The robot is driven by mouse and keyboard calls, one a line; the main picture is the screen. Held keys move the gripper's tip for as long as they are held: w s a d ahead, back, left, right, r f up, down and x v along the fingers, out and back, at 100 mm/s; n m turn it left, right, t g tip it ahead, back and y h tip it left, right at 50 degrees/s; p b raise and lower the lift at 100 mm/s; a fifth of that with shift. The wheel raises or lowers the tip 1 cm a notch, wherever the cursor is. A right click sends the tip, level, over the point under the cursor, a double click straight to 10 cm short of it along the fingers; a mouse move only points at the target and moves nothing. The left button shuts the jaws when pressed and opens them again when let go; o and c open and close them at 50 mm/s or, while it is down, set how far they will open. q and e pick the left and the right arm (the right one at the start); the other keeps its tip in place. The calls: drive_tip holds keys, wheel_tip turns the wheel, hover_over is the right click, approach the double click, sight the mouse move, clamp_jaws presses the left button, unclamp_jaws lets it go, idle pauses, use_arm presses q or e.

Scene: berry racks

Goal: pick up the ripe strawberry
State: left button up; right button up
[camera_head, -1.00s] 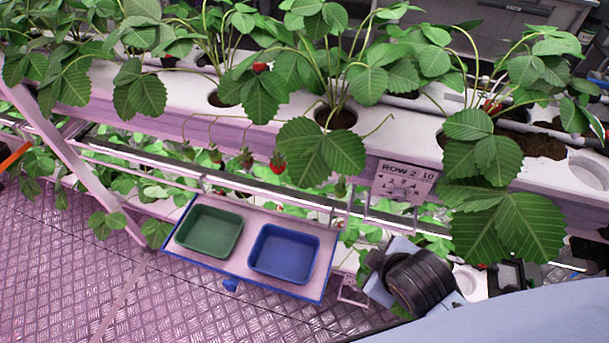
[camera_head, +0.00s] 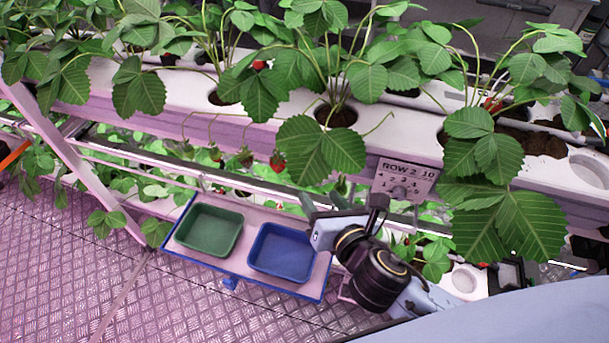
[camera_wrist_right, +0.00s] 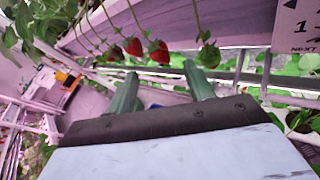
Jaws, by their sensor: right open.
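Several strawberries hang on stems along the front of the white planting trough. The reddest, a ripe strawberry (camera_head: 278,162), hangs left of a large leaf in the head view; a less red strawberry (camera_head: 246,157) hangs to its left. My right gripper (camera_head: 328,202) is open and empty, below and to the right of the ripe strawberry. In the right wrist view, a red strawberry (camera_wrist_right: 158,52) shows beyond and above the gap between the open fingers (camera_wrist_right: 160,76). Another red strawberry (camera_wrist_right: 133,47) hangs to its left and a green berry (camera_wrist_right: 208,56) to its right. My left gripper is not in view.
A green tray (camera_head: 181,248) and a blue tray (camera_head: 252,262) sit on a shelf below the berries, close to my right gripper. A row sign (camera_head: 406,176) is fixed on the trough at right. Large leaves (camera_head: 318,152) overhang the trough edge.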

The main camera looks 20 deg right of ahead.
sight(307, 180)
drive_tip(key=b+x, duration=0.1)
drive_tip(key=x, duration=0.8)
drive_tip(key=shift+w, duration=0.2)
drive_tip(key=shift+c, duration=0.3)
drive_tip(key=c, duration=0.6)
